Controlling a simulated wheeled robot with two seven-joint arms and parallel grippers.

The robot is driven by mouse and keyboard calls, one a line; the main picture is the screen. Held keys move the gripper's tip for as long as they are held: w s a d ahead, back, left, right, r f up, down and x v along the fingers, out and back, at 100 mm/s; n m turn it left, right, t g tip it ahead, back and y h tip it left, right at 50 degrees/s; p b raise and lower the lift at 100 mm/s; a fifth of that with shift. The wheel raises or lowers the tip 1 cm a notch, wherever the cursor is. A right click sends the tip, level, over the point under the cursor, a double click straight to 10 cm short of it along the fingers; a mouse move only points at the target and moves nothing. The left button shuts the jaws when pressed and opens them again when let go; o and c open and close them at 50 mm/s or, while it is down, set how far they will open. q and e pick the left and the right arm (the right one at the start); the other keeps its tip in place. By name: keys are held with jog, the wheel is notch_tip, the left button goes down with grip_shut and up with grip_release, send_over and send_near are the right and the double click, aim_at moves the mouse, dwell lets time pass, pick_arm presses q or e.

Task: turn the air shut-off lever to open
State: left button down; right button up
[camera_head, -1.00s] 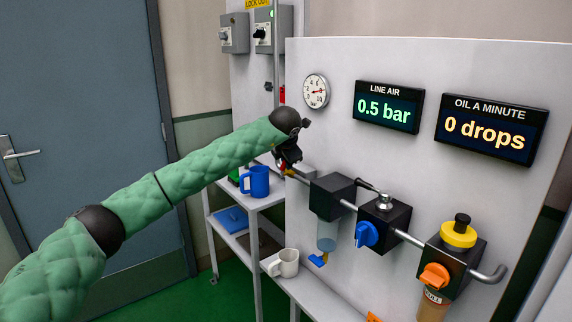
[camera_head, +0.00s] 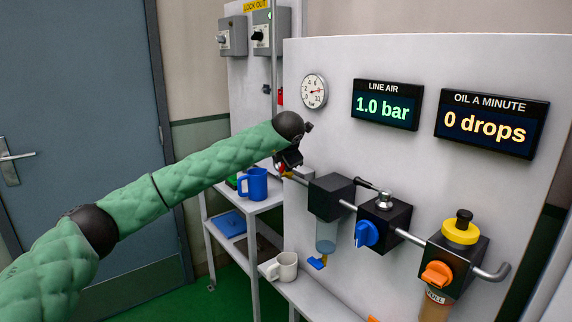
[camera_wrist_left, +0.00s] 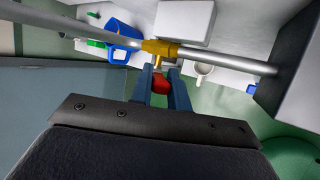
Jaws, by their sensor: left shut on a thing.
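The air shut-off valve is a brass body (camera_wrist_left: 160,48) on a grey pipe in the left wrist view. Its red lever (camera_wrist_left: 160,84) sits between the two fingers of my left gripper (camera_wrist_left: 161,90), which is shut on it. In the head view my left gripper (camera_head: 288,166) is at the left end of the pipe and hides most of the valve. The line air display (camera_head: 387,104) reads 1.0 bar. A round pressure gauge (camera_head: 314,92) is above the gripper. My right gripper is not in view.
Right along the pipe are a black filter (camera_head: 331,196) with a clear bowl, a block with a blue knob (camera_head: 367,233), and an oiler with a yellow cap (camera_head: 460,232). The oil display (camera_head: 491,124) reads 0 drops.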

pick_arm(q)
jog(key=c, duration=1.3)
grip_release()
jog(key=shift+c, duration=0.2)
jog(key=b+v, duration=0.2)
jog(key=v, duration=0.6)
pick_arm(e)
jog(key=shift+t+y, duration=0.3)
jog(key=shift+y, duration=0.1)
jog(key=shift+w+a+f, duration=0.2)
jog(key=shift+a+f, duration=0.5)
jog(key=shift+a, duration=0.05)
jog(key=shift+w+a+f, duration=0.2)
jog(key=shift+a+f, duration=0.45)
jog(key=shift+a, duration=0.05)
